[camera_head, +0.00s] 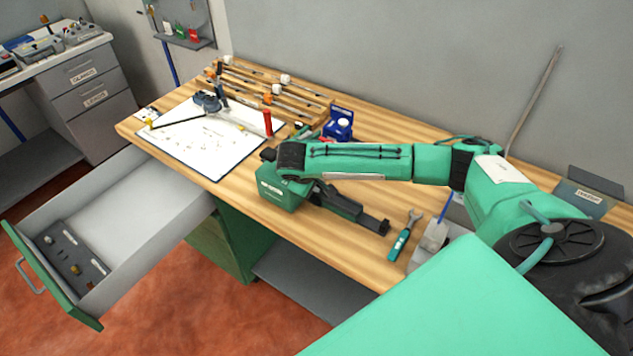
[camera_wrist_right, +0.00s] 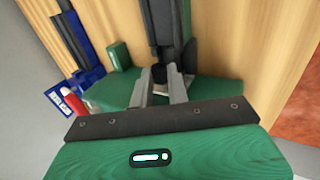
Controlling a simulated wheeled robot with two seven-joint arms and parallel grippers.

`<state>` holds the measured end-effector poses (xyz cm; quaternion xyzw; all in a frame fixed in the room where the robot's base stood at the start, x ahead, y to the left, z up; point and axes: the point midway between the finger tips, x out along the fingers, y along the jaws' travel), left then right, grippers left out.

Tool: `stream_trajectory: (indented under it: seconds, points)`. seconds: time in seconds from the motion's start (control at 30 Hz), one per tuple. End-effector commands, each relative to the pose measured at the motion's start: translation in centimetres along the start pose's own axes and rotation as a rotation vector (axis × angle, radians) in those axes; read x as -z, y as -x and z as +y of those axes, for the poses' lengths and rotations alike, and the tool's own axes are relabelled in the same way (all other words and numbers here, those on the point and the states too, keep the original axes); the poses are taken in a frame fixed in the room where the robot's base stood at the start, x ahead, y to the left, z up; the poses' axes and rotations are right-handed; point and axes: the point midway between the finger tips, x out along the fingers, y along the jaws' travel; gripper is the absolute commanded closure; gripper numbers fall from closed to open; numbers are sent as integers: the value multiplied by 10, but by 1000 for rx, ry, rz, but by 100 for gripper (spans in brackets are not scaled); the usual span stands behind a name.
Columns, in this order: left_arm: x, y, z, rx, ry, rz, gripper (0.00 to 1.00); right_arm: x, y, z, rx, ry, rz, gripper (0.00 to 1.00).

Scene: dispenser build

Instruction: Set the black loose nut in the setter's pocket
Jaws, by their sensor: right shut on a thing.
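My right gripper (camera_wrist_right: 163,92) reaches down to the bench front. In the right wrist view its pale fingers are shut on a small dark piece (camera_wrist_right: 173,76), seemingly the black nut; its outline is hard to make out. The fingers are over or against a green body with a long black bar, which I take for the setter (camera_wrist_right: 163,22). In the head view the black bar (camera_head: 352,208) runs right from my green hand (camera_head: 282,190), which hides the fingertips and nut. I cannot tell whether the nut touches the pocket. My left gripper is not in view.
A green-handled wrench (camera_head: 404,236) lies to the right. A blue holder (camera_head: 340,124) stands behind my forearm. A white sheet (camera_head: 208,145) with a dark tool lies left, before a wooden rack (camera_head: 270,92). The drawer (camera_head: 140,215) stands open at front left.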

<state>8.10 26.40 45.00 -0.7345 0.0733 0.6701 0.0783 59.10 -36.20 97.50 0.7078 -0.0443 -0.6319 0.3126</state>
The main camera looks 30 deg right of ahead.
Motion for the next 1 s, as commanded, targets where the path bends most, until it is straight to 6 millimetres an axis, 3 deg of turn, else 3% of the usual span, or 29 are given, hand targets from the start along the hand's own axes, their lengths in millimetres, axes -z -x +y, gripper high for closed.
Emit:
stream_trajectory:
  seconds: [0.67, 0.7, 0.8, 1.0]
  points:
    - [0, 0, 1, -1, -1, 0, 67, 0, -4, -3, 0, 0, 0, 100]
    - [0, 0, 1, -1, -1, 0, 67, 0, -4, -3, 0, 0, 0, 80]
    - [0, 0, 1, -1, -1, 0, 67, 0, -4, -3, 0, 0, 0, 60]
    - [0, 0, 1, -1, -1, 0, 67, 0, -4, -3, 0, 0, 0, 58]
